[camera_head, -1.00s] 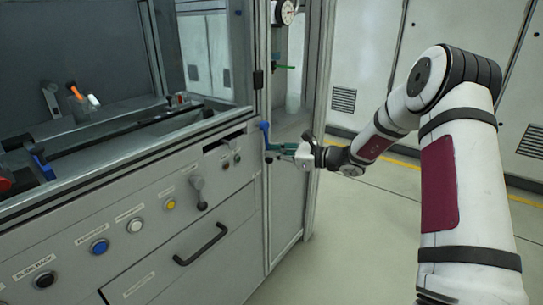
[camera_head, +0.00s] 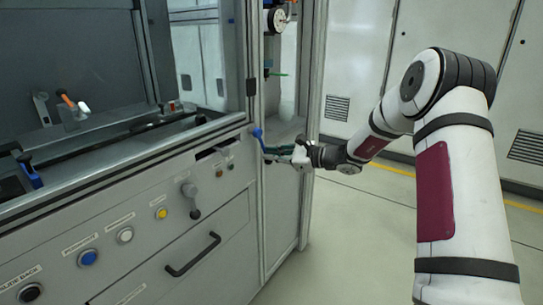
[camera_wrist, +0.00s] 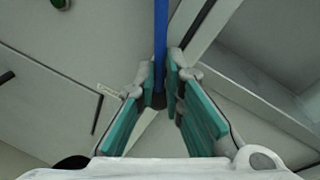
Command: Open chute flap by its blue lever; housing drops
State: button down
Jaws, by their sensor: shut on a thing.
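The blue lever (camera_head: 259,138) stands at the right front corner of the machine, and its top leans to the left. My gripper (camera_head: 272,153) is shut on it from the right, with teal finger pads at its lower part. In the wrist view the blue lever (camera_wrist: 160,40) runs down between the two fingertips of my gripper (camera_wrist: 162,88). I cannot make out the chute flap or the housing in these views.
The grey machine front carries a small black-and-grey lever (camera_head: 191,198), a drawer handle (camera_head: 193,255) and several buttons. Another blue handle (camera_head: 31,173) is at the left. A metal post (camera_head: 312,120) stands close to my wrist. The floor at the right is clear.

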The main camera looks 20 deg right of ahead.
jog(key=shift+d+f, duration=0.3)
jog(key=shift+d, duration=0.1)
jog(key=c, duration=1.7)
grip_release()
jog(key=shift+a+r, duration=0.1)
jog(key=v, duration=1.2)
jog(key=shift+a, duration=0.1)
